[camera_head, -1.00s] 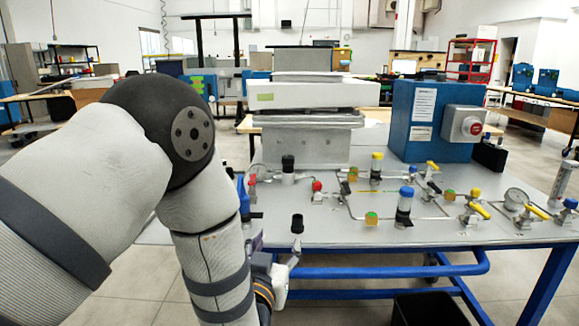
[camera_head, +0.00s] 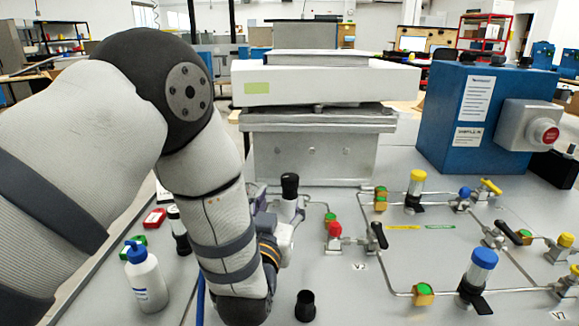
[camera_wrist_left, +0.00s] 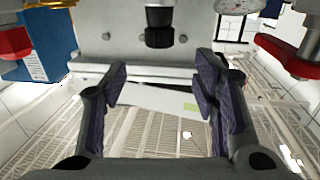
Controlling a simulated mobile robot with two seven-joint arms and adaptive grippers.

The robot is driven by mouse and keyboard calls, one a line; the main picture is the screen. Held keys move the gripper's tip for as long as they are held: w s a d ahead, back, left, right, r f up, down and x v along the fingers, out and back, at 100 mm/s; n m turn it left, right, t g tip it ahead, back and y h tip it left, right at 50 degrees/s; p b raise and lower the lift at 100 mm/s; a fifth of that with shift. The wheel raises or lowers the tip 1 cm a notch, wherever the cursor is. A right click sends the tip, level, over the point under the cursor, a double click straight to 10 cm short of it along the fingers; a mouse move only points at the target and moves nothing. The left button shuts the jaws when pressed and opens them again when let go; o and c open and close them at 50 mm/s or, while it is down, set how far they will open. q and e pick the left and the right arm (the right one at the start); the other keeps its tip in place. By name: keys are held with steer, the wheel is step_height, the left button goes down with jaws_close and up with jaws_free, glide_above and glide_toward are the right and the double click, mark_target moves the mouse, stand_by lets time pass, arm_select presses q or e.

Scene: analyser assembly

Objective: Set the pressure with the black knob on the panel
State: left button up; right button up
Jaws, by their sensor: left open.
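The black knob (camera_head: 290,186) stands upright on a silver fitting, in front of the grey machine in the head view. A black knob-like part also shows at the top centre of the left wrist view (camera_wrist_left: 160,24). My left gripper (camera_head: 284,226) is at the near side of the knob's fitting, partly hidden by my own arm. In the left wrist view its two dark-padded fingers (camera_wrist_left: 162,78) are spread apart with nothing between them. The black part is in line with the gap. I cannot tell whether the fingers touch the fitting. My right gripper is not in view.
A red knob (camera_head: 334,230) and a black-handled valve (camera_head: 377,236) stand just right of the gripper. A black cup-like part (camera_head: 305,304) stands nearer on the panel. A white bottle (camera_head: 146,276) is left of my arm. A blue box (camera_head: 459,120) stands at right.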

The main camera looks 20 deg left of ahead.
mark_target(288, 180)
arm_select(q)
steer(key=w, duration=0.3)
steer(key=w+a+b, duration=0.1)
steer(key=w, duration=0.6)
steer(key=shift+w+a+b, duration=0.2)
steer(key=shift+w+b, duration=0.1)
steer(key=shift+w, duration=0.4)
steer(key=shift+r, duration=0.1)
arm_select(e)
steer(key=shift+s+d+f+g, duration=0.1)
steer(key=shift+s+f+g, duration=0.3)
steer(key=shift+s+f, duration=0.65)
arm_select(q)
steer(key=shift+c, duration=0.5)
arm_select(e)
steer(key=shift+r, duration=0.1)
